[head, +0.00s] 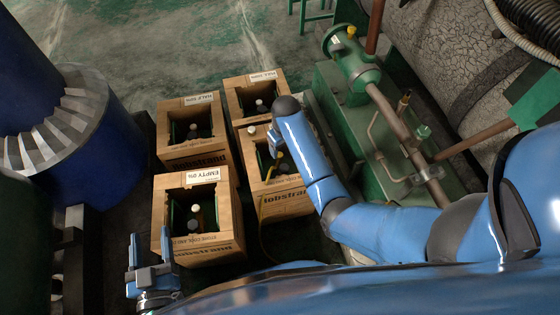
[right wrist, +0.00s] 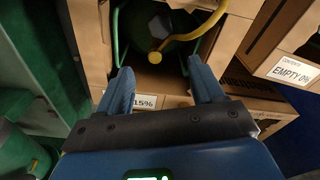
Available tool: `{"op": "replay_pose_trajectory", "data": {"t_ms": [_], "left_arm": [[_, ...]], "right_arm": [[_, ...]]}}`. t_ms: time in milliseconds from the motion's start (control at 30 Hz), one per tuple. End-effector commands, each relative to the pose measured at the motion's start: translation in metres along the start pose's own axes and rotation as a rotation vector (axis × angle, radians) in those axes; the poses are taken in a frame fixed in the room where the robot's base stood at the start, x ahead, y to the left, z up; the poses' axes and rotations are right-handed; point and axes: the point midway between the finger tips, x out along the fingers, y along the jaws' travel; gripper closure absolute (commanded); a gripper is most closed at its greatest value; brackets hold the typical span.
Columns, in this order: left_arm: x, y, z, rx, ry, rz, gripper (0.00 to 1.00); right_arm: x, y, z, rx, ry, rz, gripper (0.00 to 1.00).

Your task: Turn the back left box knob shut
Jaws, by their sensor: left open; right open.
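The back left wooden box (head: 165,150), labelled "HALF", holds a green bottle with a pale knob (head: 193,127) on top. I cannot tell whether that knob is turned open or shut. My right gripper (head: 277,150) is open above the front right box, to the right of the back left box. In the right wrist view the right gripper (right wrist: 160,85) has its fingers apart over a box labelled "15%", with a dark knob (right wrist: 160,27) and yellow fitting beyond them. My left gripper (head: 150,250) is open and empty, low at left beside the front left box.
The "EMPTY 0%" box (head: 225,225) stands front left, and the "FULL" box (head: 236,100) back right. The front right box (head: 285,208) has a yellow hose (right wrist: 190,38). A green machine with pipes (head: 400,155) bounds the right. A blue drum (head: 95,170) stands at left.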

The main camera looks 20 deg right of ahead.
Motion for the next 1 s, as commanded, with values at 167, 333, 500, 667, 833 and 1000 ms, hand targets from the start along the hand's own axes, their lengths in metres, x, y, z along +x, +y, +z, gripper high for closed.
{"op": "replay_pose_trajectory", "data": {"t_ms": [167,333,500,667,833,1000], "left_arm": [[0.000,0.000,0.002,0.000,-0.001,0.000,0.41],[0.000,0.000,0.009,0.000,-0.001,0.000,0.41],[0.000,0.000,0.020,0.000,-0.001,0.000,0.41],[0.001,0.000,0.029,0.000,-0.001,0.000,0.41],[0.001,0.000,0.037,0.000,-0.001,0.000,0.41],[0.001,0.000,0.041,0.000,-0.001,0.000,0.41]], "right_arm": [[0.004,-0.003,0.014,-0.011,-0.065,-0.014,0.33],[0.021,-0.003,0.016,-0.016,-0.069,-0.015,0.33],[0.049,-0.004,0.018,-0.015,-0.069,-0.015,0.33],[0.074,-0.004,0.019,-0.015,-0.067,-0.014,0.33],[0.095,-0.004,0.020,-0.015,-0.066,-0.014,0.33],[0.105,-0.004,0.021,-0.015,-0.065,-0.014,0.33]]}}
